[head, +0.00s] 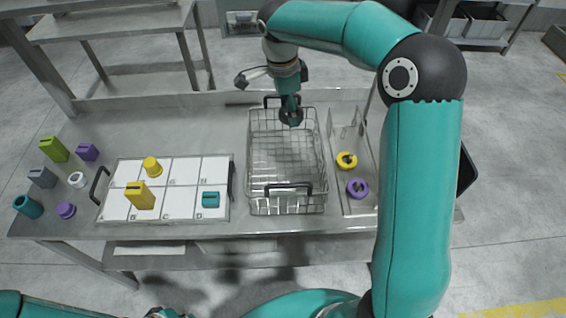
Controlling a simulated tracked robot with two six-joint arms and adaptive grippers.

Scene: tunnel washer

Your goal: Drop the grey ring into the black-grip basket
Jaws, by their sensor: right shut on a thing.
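The black-grip basket (250,160) is an open wire basket on the metal table, with a black handle at its far end and one at its near end. Its inside looks empty. My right gripper (291,119) reaches down from above at the basket's far end. It is shut on the grey ring (285,113), a small dark ring that is partly hidden by the fingers. The ring appears over the basket's far part, close to the far handle; its exact height is hard to tell. Only a small part of what seems to be my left gripper (166,313) shows at the bottom edge.
A white sectioned tray (180,208) left of the basket holds two yellow pieces and a teal one. Several coloured blocks and rings lie at the table's left.

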